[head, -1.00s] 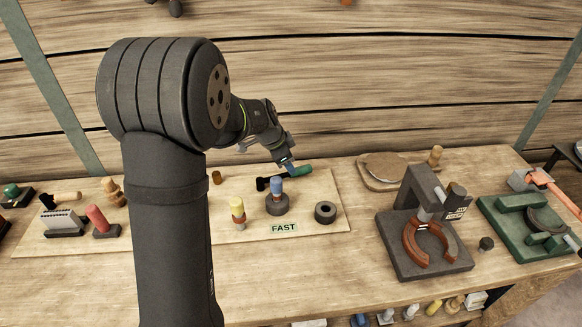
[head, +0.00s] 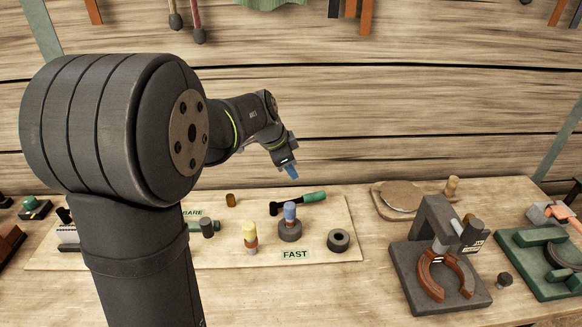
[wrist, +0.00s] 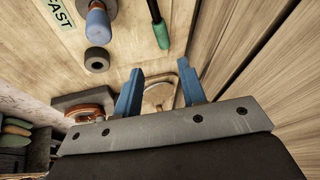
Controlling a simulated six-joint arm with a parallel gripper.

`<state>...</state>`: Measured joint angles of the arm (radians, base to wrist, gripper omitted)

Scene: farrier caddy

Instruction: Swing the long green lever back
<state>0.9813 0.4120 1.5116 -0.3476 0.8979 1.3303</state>
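The long green lever (head: 312,197) is a black bar with a green grip, low over the pale board, its grip pointing right and slightly back. It also shows at the top of the wrist view (wrist: 161,32), its black end cut off by the frame edge. My gripper (head: 291,173) hangs above and behind the lever, apart from it. In the wrist view my gripper (wrist: 160,90) has its two blue fingers spread with nothing held between them.
A blue-topped peg (head: 290,215) stands just in front of the lever, with a yellow-topped peg (head: 250,235) to its left. A dark ring (head: 339,240) lies to the right. A grey stand with a horseshoe (head: 438,265) is farther right. The plank wall rises behind.

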